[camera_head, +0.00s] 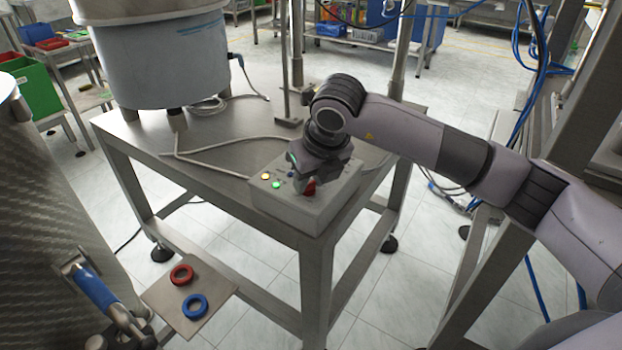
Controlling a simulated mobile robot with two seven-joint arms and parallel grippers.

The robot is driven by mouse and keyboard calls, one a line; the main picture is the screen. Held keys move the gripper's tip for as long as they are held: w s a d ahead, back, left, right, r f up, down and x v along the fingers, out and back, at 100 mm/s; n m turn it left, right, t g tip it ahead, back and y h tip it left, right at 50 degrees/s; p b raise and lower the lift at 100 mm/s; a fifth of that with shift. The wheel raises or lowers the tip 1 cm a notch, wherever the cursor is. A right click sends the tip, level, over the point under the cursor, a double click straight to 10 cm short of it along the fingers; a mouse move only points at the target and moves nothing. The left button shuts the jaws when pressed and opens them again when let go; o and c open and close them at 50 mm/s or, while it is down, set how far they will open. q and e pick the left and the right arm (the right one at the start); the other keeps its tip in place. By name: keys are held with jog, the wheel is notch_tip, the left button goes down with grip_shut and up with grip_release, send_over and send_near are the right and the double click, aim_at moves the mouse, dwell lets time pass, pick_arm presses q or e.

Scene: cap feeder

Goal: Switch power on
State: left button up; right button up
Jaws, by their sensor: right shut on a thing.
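A grey control box (300,213) sits on the front corner of the metal table. Its top carries a yellow button (265,176), a green button (276,185) and a red switch (310,189). My right gripper (304,183) reaches down onto the box from above and is shut on the red switch. The gripper hides part of the switch and the back of the panel, so I cannot tell which way the switch is turned. My left gripper is not in view.
A large feeder bowl (165,62) stands on the metal table (215,140), with a grey cable running to the box. At the lower left, a small plate (212,322) bears a red ring (181,275) and a blue ring (194,306). A vertical frame post (520,160) stands at right.

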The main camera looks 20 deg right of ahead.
aim_at(317, 203)
jog(key=shift+m, duration=0.4)
jog(key=o, duration=1.1)
jog(key=shift+c, duration=0.2)
jog(key=shift+r, duration=0.1)
jog(key=v, duration=0.7)
jog(key=shift+a, duration=0.1)
